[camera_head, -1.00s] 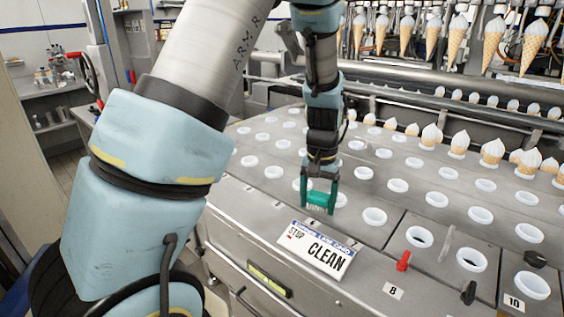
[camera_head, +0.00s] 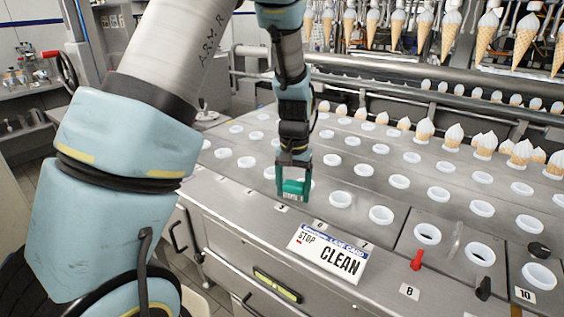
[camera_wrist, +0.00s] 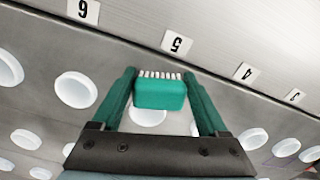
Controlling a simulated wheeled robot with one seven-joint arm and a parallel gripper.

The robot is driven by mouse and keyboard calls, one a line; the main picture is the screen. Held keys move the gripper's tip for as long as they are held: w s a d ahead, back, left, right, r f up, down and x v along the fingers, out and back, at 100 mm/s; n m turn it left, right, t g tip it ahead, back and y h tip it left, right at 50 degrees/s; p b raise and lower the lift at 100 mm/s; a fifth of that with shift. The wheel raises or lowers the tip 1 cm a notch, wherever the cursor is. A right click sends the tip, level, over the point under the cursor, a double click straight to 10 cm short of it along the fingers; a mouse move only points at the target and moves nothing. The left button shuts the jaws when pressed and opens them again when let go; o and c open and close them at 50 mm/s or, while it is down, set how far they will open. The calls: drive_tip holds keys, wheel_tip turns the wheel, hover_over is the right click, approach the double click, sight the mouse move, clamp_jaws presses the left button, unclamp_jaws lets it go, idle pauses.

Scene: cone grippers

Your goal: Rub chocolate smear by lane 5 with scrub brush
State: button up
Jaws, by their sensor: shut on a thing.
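My gripper (camera_head: 293,186) is shut on a green scrub brush (camera_wrist: 160,94), which also shows in the head view (camera_head: 293,188). The brush is over the front part of the steel deck, near the lane 5 label (camera_wrist: 177,43). One white cup ring (camera_wrist: 147,116) is partly hidden behind the brush. I cannot see a chocolate smear; the brush and fingers hide part of the deck. Whether the bristles touch the deck is unclear.
A red lever (camera_head: 417,260) and black knobs are further right. White cup rings (camera_head: 381,215) fill the deck. Cones (camera_head: 424,130) stand behind. Labels 6 (camera_wrist: 83,10) and 4 (camera_wrist: 243,72) flank label 5.

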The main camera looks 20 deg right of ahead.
wheel_tip(320, 180, up, 4)
drive_tip(key=shift+f+p, duration=0.25)
drive_tip(key=shift+p, duration=0.85)
drive_tip(key=shift+w+r+p, duration=0.15)
drive_tip(key=shift+r+p, duration=1.7)
drive_tip(key=shift+r, duration=0.5)
